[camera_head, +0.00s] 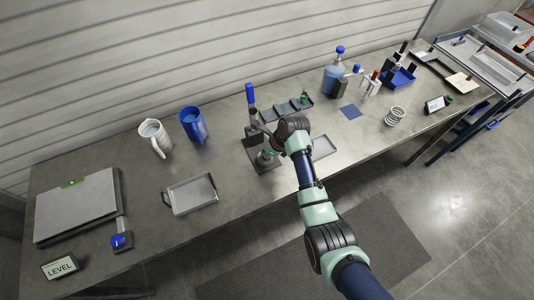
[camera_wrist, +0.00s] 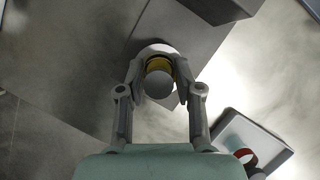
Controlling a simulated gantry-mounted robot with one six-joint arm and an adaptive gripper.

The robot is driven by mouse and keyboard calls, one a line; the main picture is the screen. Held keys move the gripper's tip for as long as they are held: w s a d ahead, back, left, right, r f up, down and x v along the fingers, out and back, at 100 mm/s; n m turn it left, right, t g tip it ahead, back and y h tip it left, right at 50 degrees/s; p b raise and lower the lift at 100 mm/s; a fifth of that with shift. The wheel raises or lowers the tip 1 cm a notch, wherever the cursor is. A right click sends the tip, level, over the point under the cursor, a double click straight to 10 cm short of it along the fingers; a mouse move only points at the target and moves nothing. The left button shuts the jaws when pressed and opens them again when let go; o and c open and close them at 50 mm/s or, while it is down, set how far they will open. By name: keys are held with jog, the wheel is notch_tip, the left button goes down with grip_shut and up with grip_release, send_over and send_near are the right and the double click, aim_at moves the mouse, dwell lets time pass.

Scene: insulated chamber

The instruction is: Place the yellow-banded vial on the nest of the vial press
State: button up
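The yellow-banded vial (camera_wrist: 158,65) stands between my gripper's fingers in the wrist view, its grey round top facing the camera. My gripper (camera_wrist: 159,82) is shut on it, one finger on each side. The vial press (camera_head: 251,118), with a blue lever handle, stands mid-bench in the head view. My gripper (camera_head: 267,153) is low over the press's dark base plate (camera_head: 254,143). The base plate also shows in the wrist view (camera_wrist: 188,35). The nest is hidden under the vial and fingers, so I cannot tell whether the vial touches it.
A small tray (camera_head: 322,147) is right of the gripper; the wrist view shows a red-banded item (camera_wrist: 244,156) in it. A dark rack (camera_head: 285,109) stands behind. An empty metal tray (camera_head: 190,195), blue mug (camera_head: 193,124) and white pitcher (camera_head: 155,137) are left.

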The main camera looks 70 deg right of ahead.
jog(key=shift+o, duration=1.4)
jog(key=shift+s+f, duration=0.1)
jog(key=shift+f, duration=0.55)
jog(key=shift+o, duration=0.5)
jog(key=shift+a, duration=0.1)
jog(key=shift+r, duration=0.1)
jog(key=shift+r, duration=0.25)
jog(key=d+p+v, duration=0.1)
jog(key=p+v, duration=0.2)
jog(key=v, duration=0.9)
jog(key=shift+a+r, duration=0.4)
jog(key=shift+r, duration=0.1)
